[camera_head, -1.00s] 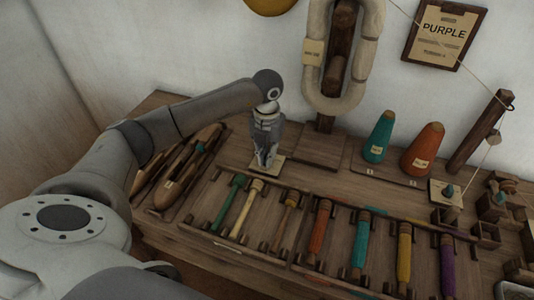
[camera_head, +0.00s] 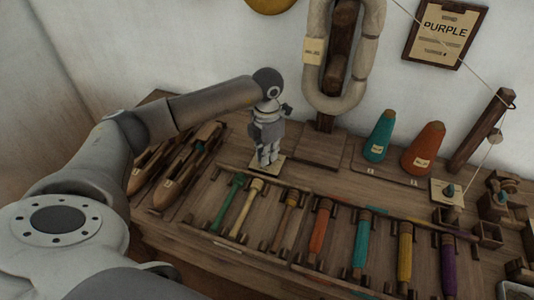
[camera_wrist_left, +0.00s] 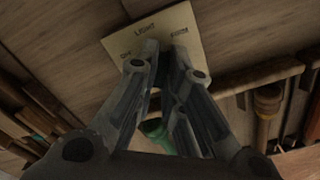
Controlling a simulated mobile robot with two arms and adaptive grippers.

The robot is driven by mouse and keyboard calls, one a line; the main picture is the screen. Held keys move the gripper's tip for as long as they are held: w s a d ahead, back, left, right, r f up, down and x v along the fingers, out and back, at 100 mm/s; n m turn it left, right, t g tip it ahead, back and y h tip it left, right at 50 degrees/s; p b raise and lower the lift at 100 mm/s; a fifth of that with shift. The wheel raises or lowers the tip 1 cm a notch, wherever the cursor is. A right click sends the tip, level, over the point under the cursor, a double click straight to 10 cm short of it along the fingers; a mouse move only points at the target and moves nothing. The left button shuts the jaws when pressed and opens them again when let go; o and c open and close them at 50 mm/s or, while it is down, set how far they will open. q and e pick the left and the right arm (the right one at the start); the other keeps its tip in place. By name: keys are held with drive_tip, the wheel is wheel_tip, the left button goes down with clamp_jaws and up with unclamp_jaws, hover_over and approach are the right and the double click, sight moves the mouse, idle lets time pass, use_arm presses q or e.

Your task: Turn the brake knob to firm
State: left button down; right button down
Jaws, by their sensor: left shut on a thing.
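The brake knob's pale plate (camera_head: 279,161) lies on the bench at the foot of my left gripper (camera_head: 266,161). In the left wrist view the plate (camera_wrist_left: 188,24) reads LIGHT at its middle top, with a label at its left that looks like OFF and one at its right that looks like FIRM. My left gripper (camera_wrist_left: 168,58) points down over the plate, with its fingertips close together, shut on the knob. The knob itself is hidden by the fingers, so which label it points to cannot be told. My right gripper is not in view.
Wooden shuttles (camera_head: 166,190) lie left of the plate. A rack of coloured bobbins (camera_head: 318,230) runs along the front. A teal cone (camera_head: 380,137) and an orange cone (camera_head: 424,151) stand to the right. A yarn hank (camera_head: 313,75) hangs behind on a post.

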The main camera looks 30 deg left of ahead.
use_arm(q)
drive_tip(key=m, duration=0.2)
drive_tip(key=shift+m, duration=1.5)
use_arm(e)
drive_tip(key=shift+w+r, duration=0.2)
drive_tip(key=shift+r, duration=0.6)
use_arm(q)
drive_tip(key=shift+b, duration=0.3)
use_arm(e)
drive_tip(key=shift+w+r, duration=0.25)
use_arm(q)
drive_tip(key=c, duration=1.5)
unclamp_jaws()
drive_tip(key=shift+c, duration=0.2)
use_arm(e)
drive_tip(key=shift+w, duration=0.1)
use_arm(q)
drive_tip(key=shift+r, duration=0.1)
wheel_tip(320, 180, up, 12)
